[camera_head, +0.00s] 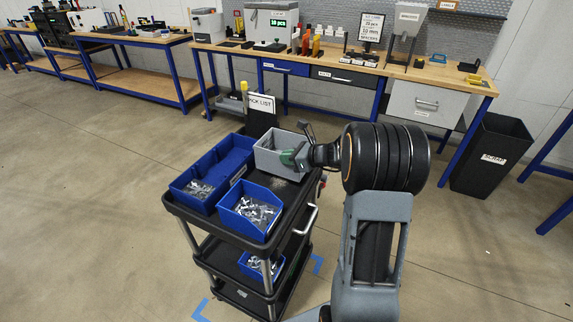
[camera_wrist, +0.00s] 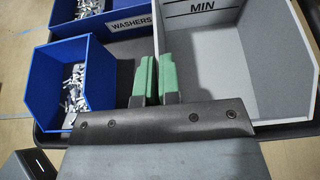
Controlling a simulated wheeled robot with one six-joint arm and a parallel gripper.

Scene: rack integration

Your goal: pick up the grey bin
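The grey bin (camera_head: 268,161) is at the back right of the black cart's top. It looks empty and upright; I cannot tell whether it rests on the cart or is just above it. In the wrist view the grey bin (camera_wrist: 262,62) fills the right side, with "MIN" printed inside. My gripper (camera_head: 294,157) is at the bin's right side. In the wrist view the green fingertips of my gripper (camera_wrist: 157,68) are close together, one on each side of the bin's wall, and look shut on it.
The black cart (camera_head: 240,240) also carries a long blue bin (camera_head: 205,186) and a smaller blue bin (camera_head: 240,207), both with metal parts. A pick list sign (camera_head: 261,103) stands behind. A workbench (camera_head: 335,66) and a black waste bin (camera_head: 490,155) are further back. Floor at left is clear.

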